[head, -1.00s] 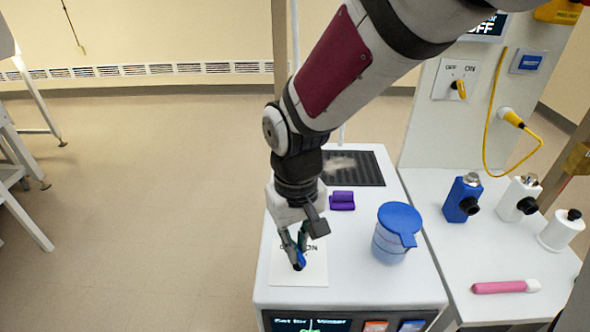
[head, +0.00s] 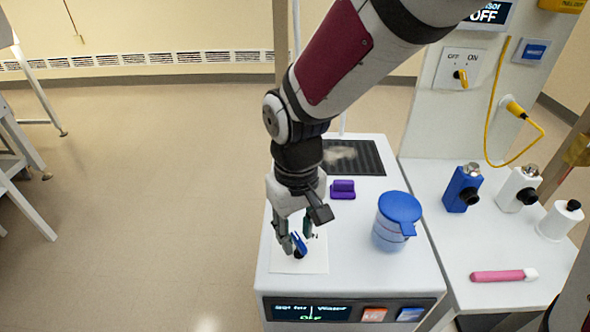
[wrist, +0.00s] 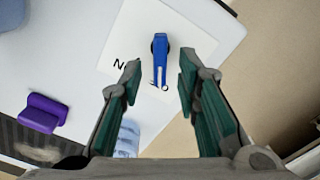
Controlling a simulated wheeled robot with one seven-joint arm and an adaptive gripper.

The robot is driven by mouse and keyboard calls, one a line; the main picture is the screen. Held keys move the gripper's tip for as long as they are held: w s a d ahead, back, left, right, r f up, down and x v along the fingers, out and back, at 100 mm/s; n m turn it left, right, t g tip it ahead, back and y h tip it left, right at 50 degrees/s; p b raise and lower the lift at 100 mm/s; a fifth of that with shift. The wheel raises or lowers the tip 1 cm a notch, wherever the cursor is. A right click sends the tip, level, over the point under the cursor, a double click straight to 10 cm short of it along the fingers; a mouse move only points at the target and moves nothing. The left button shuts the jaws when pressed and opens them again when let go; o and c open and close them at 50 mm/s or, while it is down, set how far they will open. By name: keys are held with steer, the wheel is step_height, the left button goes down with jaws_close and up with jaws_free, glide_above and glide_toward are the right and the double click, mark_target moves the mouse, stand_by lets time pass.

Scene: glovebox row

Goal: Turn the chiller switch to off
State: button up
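The switch is a blue handle (head: 300,244) on a white plate (head: 288,266) on top of the white cabinet. In the wrist view the blue handle (wrist: 161,65) has a white line at its lower end, beside a partly hidden letter; an "N" also shows on the plate (wrist: 130,35). I cannot read which label the line marks. My gripper (head: 294,239) is over the switch. In the wrist view my gripper (wrist: 160,80) is open, one finger each side of the handle with gaps. The cabinet display (head: 310,312) shows green "OFF".
A blue-lidded jar (head: 397,222) stands right of my gripper, and a purple block (head: 343,189) lies behind it. A black grille (head: 352,157) is further back. On the right panel is a yellow switch (head: 461,78) labelled OFF and ON. Bottles and a pink tool (head: 503,275) occupy the right bench.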

mark_target(296, 236)
step_height(296, 236, up, 12)
stand_by(0.6)
stand_by(0.5)
steer(key=s+d+r+m+t+p, duration=0.2)
steer(key=s+d+r+m+p, duration=0.1)
steer(key=s+d, duration=0.5)
steer(key=s+d+r+m+t+p, duration=0.2)
steer(key=s+d+r+p, duration=0.3)
steer(key=d, duration=0.6)
steer(key=s+r, duration=0.2)
steer(key=s, duration=0.1)
steer(key=shift+s+r+m, duration=0.35)
steer(key=shift+r+m, duration=0.05)
steer(key=shift+r, duration=0.1)
stand_by(1.2)
